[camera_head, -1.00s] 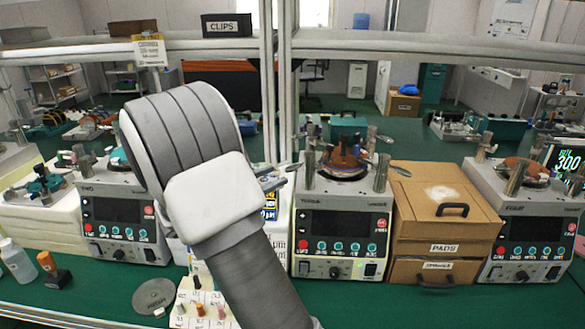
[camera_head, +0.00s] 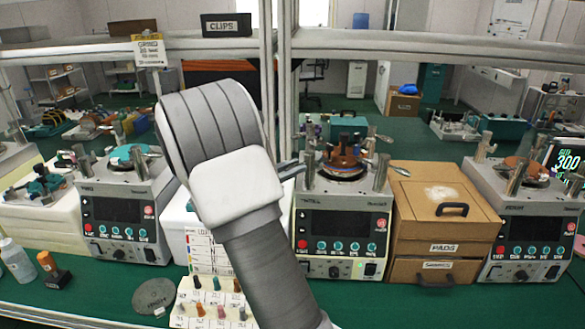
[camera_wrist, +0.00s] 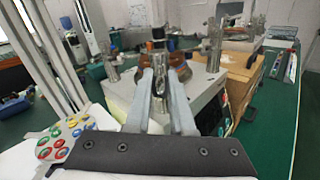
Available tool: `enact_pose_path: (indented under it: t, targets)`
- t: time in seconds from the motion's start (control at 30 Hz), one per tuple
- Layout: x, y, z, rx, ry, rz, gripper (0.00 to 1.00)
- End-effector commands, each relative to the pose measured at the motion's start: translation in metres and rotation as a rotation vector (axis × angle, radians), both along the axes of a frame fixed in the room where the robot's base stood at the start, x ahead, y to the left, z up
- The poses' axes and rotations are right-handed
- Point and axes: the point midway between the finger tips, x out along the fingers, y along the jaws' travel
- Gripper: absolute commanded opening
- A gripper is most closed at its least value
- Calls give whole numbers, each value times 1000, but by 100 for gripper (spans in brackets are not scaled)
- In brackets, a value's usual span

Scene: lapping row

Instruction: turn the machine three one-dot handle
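Three grey machines stand on the green bench in the head view: left (camera_head: 128,212), middle (camera_head: 342,222) and right (camera_head: 530,228). I cannot read which one is number three. The middle machine has upright metal posts around a brownish disc, with small levers on top. My gripper (camera_head: 291,170) is mostly hidden behind my arm, its tip close to the middle machine's left post (camera_head: 309,171). In the wrist view my gripper (camera_wrist: 162,72) has two grey fingers apart, with a metal post (camera_wrist: 158,62) in line with the gap. Contact and dot marks cannot be made out.
A cardboard drawer box (camera_head: 443,212) stands between the middle and right machines. A white rack with coloured pegs (camera_head: 211,305) and a grey disc (camera_head: 154,296) lie in front. A shelf rail (camera_head: 420,47) and uprights cross behind the machines.

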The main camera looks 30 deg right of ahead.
Motion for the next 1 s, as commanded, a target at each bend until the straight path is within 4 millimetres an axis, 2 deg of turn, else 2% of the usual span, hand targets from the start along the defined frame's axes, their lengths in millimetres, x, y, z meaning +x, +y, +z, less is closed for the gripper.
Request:
enact_pose_path:
  t: [0.03,0.07,1.0]
  targets:
    - [0,0,0,0,0,0,4]
    - [0,0,0,0,0,0,0]
    - [0,0,0,1,0,-1,0]
